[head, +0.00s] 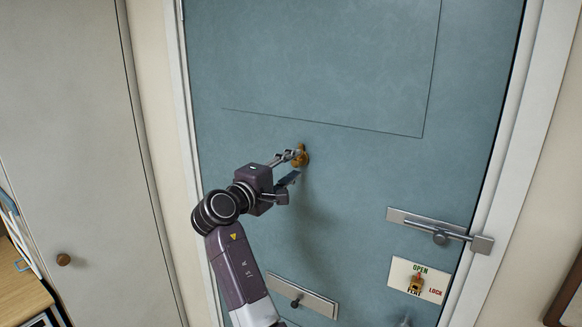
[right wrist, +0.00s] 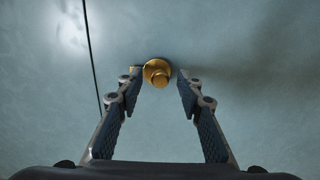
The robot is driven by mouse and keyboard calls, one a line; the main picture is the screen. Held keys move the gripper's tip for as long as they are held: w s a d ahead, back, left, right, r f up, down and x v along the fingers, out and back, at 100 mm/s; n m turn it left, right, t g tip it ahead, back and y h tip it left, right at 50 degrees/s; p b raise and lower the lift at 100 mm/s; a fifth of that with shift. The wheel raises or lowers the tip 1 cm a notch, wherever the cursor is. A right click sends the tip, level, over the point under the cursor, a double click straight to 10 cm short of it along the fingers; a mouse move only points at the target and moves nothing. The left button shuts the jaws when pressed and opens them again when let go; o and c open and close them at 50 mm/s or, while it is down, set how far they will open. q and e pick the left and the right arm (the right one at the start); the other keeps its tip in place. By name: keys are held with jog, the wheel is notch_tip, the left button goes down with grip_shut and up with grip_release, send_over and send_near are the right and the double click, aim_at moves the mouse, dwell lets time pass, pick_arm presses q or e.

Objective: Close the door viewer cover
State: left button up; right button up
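The brass door viewer (head: 303,156) sits on the blue-grey door (head: 330,60), below a thin line of the panel. In the right wrist view the viewer (right wrist: 157,72) is a round brass piece with a knob-like centre. A small brass bit shows at its left edge, by the left fingertip. I cannot tell clearly how the cover stands. My right gripper (head: 294,167) is at the viewer in the head view. In the right wrist view the right gripper (right wrist: 160,83) has its fingers apart, one on each side of the viewer. Contact is unclear. My left gripper is out of view.
A metal slide bolt (head: 440,238) is at the door's right side. Below it is a white lock plate (head: 428,280). A metal plate with a knob (head: 312,300) is low on the door. A pale cupboard door (head: 70,130) and a wooden surface (head: 18,292) are at left.

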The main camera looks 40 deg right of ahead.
jog(key=shift+a, duration=0.1)
jog(key=v, duration=0.7)
jog(key=shift+a, duration=0.2)
jog(key=shift+s, duration=0.1)
